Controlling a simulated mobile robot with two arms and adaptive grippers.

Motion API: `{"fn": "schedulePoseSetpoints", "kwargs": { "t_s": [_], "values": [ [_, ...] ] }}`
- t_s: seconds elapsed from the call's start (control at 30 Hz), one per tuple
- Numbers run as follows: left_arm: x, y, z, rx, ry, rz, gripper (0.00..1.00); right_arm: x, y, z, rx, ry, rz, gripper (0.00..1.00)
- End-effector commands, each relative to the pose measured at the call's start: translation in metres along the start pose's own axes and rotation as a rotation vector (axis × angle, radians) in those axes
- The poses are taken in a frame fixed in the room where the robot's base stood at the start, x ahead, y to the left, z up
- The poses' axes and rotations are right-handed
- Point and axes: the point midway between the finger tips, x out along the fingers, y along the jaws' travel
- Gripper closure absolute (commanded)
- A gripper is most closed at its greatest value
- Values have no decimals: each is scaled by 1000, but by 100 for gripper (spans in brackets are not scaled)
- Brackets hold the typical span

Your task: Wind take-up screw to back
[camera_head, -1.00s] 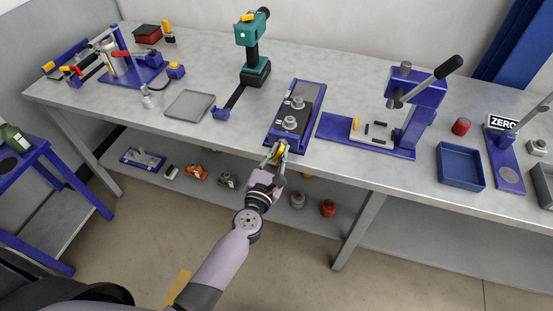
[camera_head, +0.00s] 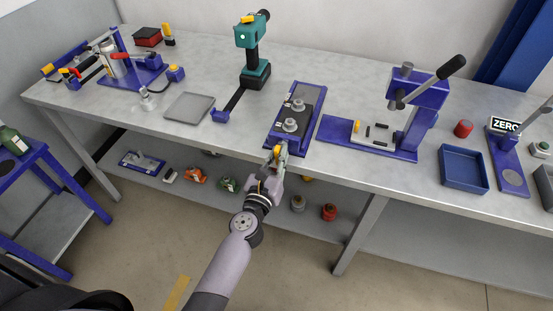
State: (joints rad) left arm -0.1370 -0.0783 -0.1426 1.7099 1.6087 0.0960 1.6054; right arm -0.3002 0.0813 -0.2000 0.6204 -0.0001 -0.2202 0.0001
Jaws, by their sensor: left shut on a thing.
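The blue-framed overband magnet model (camera_head: 300,97) lies on the bench in the middle, with a dark belt and two grey round knobs on top. A yellow knob (camera_head: 277,151), which looks like the take-up screw's handle, is at its front end by the bench edge. My left gripper (camera_head: 276,159) is shut on this yellow knob, with its fingers to either side of it. The fingers hide part of the knob and the screw behind it. My right gripper is not in view.
A teal drill (camera_head: 252,50) and grey tray (camera_head: 189,107) stand to the left. A blue lever press (camera_head: 416,105) is close on the right, with a blue bin (camera_head: 461,168) beyond. Several small items lie on the shelf below.

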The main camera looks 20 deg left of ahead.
Motion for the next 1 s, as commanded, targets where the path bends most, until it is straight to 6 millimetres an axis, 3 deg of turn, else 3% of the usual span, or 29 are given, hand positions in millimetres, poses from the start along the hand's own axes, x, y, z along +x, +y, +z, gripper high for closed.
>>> {"fn": "schedulePoseSetpoints", "kwargs": {
  "t_s": [0.3, 0.6, 0.83, 0.87, 1.0],
  "values": [
    [-1, -1, -4, -411, 7, 0, 100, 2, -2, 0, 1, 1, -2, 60],
    [-1, -1, -4, -457, 7, 1, 100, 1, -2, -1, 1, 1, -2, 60],
    [-1, -1, -3, -813, 6, 5, 100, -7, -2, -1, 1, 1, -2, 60],
    [-1, -1, -4, -814, 6, 5, 86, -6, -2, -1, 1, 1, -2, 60],
    [0, -1, -4, -807, 4, 5, 77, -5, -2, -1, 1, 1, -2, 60]
  ]
}}
